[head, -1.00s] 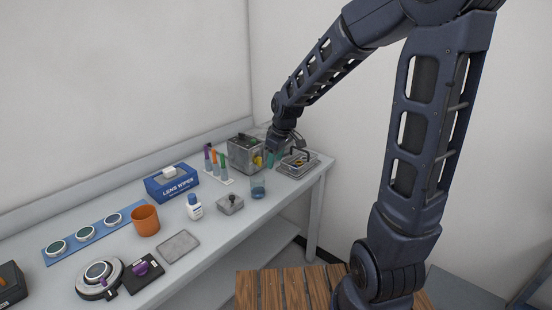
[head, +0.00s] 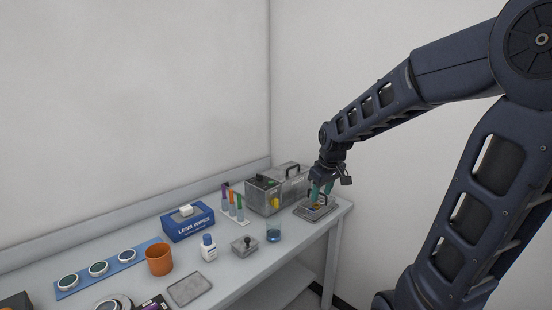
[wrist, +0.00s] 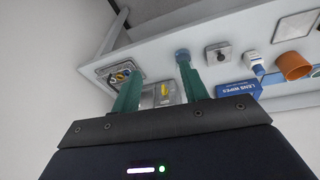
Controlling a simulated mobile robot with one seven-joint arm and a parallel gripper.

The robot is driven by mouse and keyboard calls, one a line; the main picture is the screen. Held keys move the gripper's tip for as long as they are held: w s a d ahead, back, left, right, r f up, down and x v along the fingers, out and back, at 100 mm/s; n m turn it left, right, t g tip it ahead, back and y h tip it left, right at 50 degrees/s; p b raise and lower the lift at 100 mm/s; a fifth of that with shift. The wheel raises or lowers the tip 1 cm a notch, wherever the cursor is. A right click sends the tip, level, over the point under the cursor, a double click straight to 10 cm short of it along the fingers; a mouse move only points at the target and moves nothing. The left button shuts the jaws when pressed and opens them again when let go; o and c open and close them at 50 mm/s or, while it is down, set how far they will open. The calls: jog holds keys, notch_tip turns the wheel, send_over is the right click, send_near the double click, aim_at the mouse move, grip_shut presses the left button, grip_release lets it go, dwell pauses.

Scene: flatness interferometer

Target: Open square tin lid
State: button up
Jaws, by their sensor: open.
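A small square metal tin (head: 238,247) with a dark knob on its lid sits near the front of the bench, right of the white bottle. The lid is on it. The tin also shows at the top of the wrist view (wrist: 212,57). My gripper (head: 319,193) is open, with green fingers, above the handled metal tray (head: 302,213) at the bench's right end. It is well to the right of the square tin. In the wrist view my gripper (wrist: 158,68) has nothing visibly held between its fingers.
A lens wipes box (head: 188,224), white bottle (head: 209,250) and orange cup (head: 159,262) stand left. A flat grey plate (head: 190,290) lies in front.

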jog(key=s+d+r+m, duration=0.3)
jog(key=s+d, duration=0.3)
jog(key=s+d+r+m+t+h, duration=0.1)
jog(key=s+d+r+m, duration=0.2)
jog(key=s+d, duration=0.3)
jog(key=shift+s+d+m+t, duration=0.2)
jog(key=shift+s+m+t, duration=0.1)
jog(key=shift+s+m, duration=0.25)
jog(key=shift+s+d+r, duration=0.1)
jog(key=shift+s+d, duration=0.1)
jog(key=shift+s, duration=0.05)
jog(key=shift+c, duration=0.4)
jog(key=shift+s+d, duration=0.1)
jog(key=shift+s, duration=0.05)
jog(key=c, duration=0.7)
jog(key=shift+a+m, duration=0.2)
jog(key=shift+m, duration=0.05)
grip_shut()
jog(key=w+a+f+m+y, duration=0.35)
jog(key=w+a+m, duration=0.2)
jog(key=a, duration=0.35)
jog(key=w+a+f+m+y, duration=0.2)
jog(key=w+a+f+m, duration=0.25)
jog(key=w+a, duration=0.3)
jog(key=w+a+f+m+h, duration=0.2)
jog(key=a+f+m, duration=1.1)
jog(key=a+f, duration=0.1)
jog(key=shift+a+f+m+t, duration=0.15)
jog(key=shift+a+m+t, duration=0.15)
jog(key=shift+a, duration=0.6)
